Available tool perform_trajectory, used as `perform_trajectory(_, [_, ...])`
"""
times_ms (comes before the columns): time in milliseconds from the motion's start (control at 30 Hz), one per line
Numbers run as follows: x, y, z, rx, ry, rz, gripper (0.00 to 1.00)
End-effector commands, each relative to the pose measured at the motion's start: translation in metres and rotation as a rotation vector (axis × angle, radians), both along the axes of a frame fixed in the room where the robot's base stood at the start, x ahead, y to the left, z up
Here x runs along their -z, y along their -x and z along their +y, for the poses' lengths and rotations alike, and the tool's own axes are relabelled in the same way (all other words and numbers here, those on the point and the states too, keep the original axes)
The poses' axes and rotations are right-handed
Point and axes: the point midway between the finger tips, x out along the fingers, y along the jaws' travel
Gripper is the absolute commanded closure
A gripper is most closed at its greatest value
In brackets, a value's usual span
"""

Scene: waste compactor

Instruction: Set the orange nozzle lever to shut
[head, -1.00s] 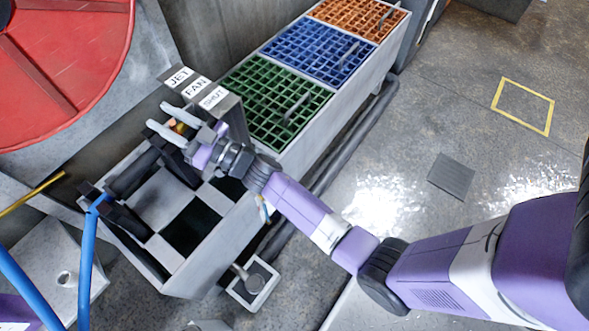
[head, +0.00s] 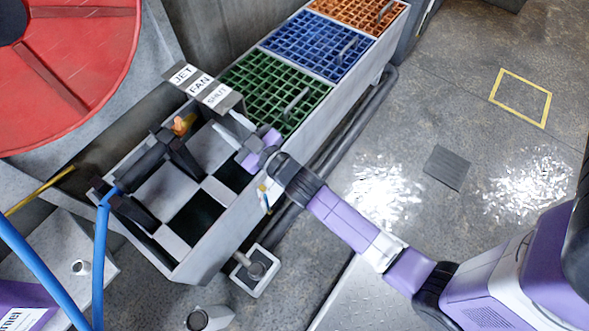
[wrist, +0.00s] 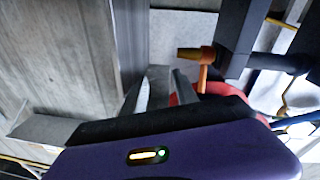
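The orange nozzle lever (head: 183,123) sits at the end of a dark nozzle body (head: 140,165) clamped over the checkered tray. Behind it a plate (head: 203,88) reads JET, FAN and SHUT from left to right. The lever stands below the plate; I cannot tell exactly which label it lines up with. My gripper (head: 228,124) is to the right of the lever, below SHUT, apart from it. In the wrist view, the lever (wrist: 203,66) shows ahead and right of my fingers (wrist: 163,90), which are spread with nothing between them.
The tray (head: 190,262) has raised walls. Green (head: 270,93), blue (head: 322,45) and orange grates extend behind it. A blue hose (head: 100,250) runs to the nozzle at left. A large red disc (head: 70,60) is at upper left. The floor at right is open.

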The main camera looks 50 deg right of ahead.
Motion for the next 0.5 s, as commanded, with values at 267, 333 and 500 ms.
perform_trajectory(267, [-0.006,0.051,-0.002,0.048,0.037,0.203,0.65])
perform_trajectory(333, [-0.006,0.063,-0.001,0.049,0.040,0.246,0.65])
perform_trajectory(500, [-0.010,0.093,0.005,0.042,0.046,0.346,0.65])
